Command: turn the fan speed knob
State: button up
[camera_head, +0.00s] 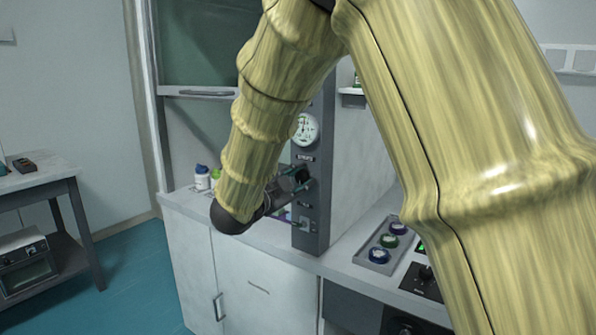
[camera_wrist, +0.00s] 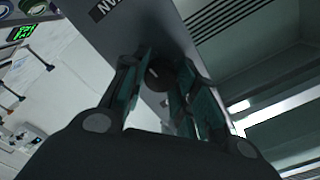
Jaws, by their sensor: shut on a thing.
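The fan speed knob (camera_wrist: 160,74) is a dark round knob on a grey upright panel. In the wrist view it sits between the two fingers of my gripper (camera_wrist: 163,88), which is shut on it. In the head view my gripper (camera_head: 300,178) reaches the panel (camera_head: 312,235) from the left, below a round white gauge (camera_head: 305,130). There the knob is mostly hidden by my fingers, and its pointer setting cannot be read.
A glass sash with a handle (camera_head: 210,93) stands left of the panel. Small bottles (camera_head: 202,178) stand on the bench behind my arm. A tray (camera_head: 373,256) with several round coloured items lies right of the panel. A side table (camera_head: 40,182) stands far left.

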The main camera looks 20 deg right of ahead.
jog(key=n+p, duration=0.2)
jog(key=p, duration=0.1)
jog(key=shift+r, duration=0.1)
jog(key=shift+n+p, duration=0.3)
jog(key=shift+n, duration=0.2)
jog(key=shift+f, duration=0.2)
jog(key=o, duration=1)
jog(key=v, duration=1.2)
jog(key=shift+s, duration=0.1)
